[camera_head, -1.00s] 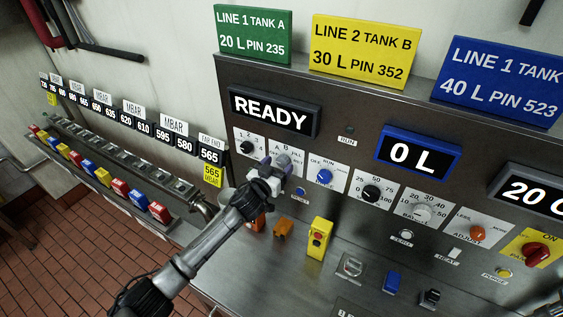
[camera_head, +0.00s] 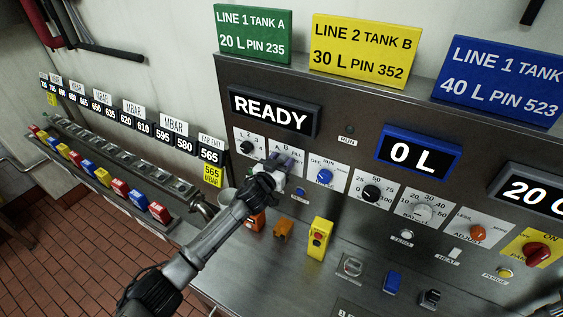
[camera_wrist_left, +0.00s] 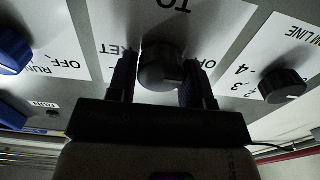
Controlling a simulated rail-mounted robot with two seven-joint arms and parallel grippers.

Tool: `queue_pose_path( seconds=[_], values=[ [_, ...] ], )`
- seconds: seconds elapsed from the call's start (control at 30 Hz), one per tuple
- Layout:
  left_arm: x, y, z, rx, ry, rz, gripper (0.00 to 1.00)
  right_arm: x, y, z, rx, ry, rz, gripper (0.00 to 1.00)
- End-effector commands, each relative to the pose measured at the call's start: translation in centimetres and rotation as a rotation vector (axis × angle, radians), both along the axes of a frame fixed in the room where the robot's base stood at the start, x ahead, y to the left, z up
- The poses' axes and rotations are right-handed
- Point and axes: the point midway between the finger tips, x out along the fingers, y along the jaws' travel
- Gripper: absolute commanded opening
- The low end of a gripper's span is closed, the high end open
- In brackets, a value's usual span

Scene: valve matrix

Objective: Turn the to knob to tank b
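The dark round TO knob (camera_wrist_left: 161,68) sits on a white plate lettered TO, upside down in the left wrist view. My left gripper (camera_wrist_left: 160,76) has one dark finger on each side of this knob, close to its edges. I cannot tell whether the fingers press on it. In the head view my left gripper (camera_head: 279,165) is at the plate marked A, B (camera_head: 290,153) and hides the knob. The direction the knob points cannot be seen. My right gripper is not in view.
A black numbered knob (camera_head: 247,147) is left of the gripper and a blue OFF/RUN knob (camera_head: 324,176) is right of it. A blue button (camera_head: 300,194) lies below. The display (camera_head: 272,112) above reads READY.

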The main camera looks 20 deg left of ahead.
Motion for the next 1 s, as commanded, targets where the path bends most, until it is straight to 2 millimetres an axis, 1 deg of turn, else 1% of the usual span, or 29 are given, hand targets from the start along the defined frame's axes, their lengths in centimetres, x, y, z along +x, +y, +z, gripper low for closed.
queue_pose_path(
  seconds=[0.03, 0.27, 0.47, 0.63, 0.77, 1.0],
  values=[
    [-0.01, 0.01, -0.01, 0.000, 0.000, 0.000, 0.41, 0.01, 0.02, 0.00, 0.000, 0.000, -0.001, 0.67],
    [-0.01, 0.01, -0.01, 0.000, 0.000, 0.000, 0.20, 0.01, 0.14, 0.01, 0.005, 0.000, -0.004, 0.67],
    [-0.02, 0.00, 0.01, 0.017, -0.003, 0.000, 0.20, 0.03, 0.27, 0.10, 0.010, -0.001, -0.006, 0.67],
    [-0.02, -0.03, 0.04, 0.087, -0.014, 0.000, 0.20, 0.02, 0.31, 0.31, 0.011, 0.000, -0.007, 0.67],
    [-0.03, -0.06, 0.06, 0.182, -0.030, 0.000, 0.20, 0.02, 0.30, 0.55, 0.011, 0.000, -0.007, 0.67],
    [-0.03, -0.15, 0.04, 0.405, -0.067, 0.000, 0.20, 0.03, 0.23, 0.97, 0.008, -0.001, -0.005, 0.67]
  ],
)
